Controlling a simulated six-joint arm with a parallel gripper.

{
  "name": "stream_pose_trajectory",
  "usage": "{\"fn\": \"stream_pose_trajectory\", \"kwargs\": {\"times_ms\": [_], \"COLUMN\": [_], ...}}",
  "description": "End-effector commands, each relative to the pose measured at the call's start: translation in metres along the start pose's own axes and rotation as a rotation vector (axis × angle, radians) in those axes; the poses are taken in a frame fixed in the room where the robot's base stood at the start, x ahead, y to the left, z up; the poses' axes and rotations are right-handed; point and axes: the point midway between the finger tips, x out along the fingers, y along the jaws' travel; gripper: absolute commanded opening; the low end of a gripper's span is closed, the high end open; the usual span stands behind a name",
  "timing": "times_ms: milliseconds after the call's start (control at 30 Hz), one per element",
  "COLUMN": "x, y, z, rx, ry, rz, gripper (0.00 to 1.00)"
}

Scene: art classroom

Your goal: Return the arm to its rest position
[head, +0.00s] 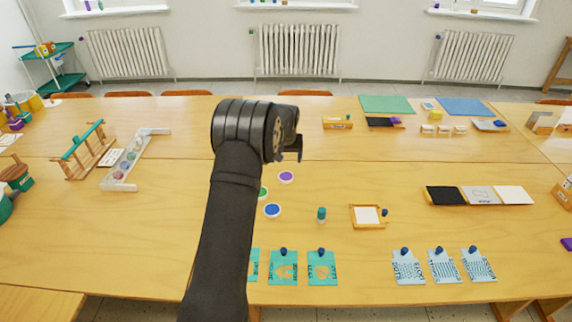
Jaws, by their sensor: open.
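My arm (232,200) reaches up from the bottom of the head view over the wooden table. Its thick dark wrist joint hides part of my gripper (297,148), whose dark tip shows at the right side of the wrist, above the table. Little of the jaws can be made out, but they are open. Nothing shows held in them.
Stencil cards (322,270) line the front edge. A white rack (121,178) stands left. Bare table lies right of the gripper.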

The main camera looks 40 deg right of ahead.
Motion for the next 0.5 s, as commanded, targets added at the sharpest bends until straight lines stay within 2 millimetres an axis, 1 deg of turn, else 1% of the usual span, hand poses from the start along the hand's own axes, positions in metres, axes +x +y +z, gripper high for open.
{"fn": "stream_pose_trajectory", "kwargs": {"times_ms": [133,500], "x": [-0.0079,-0.0065], "y": [0.0,-0.0001], "z": [0.0004,0.0004], "rx": [0.0,0.0], "ry": [0.0,-0.001], "rz": [0.0,0.0], "gripper": [0.77,0.77]}}
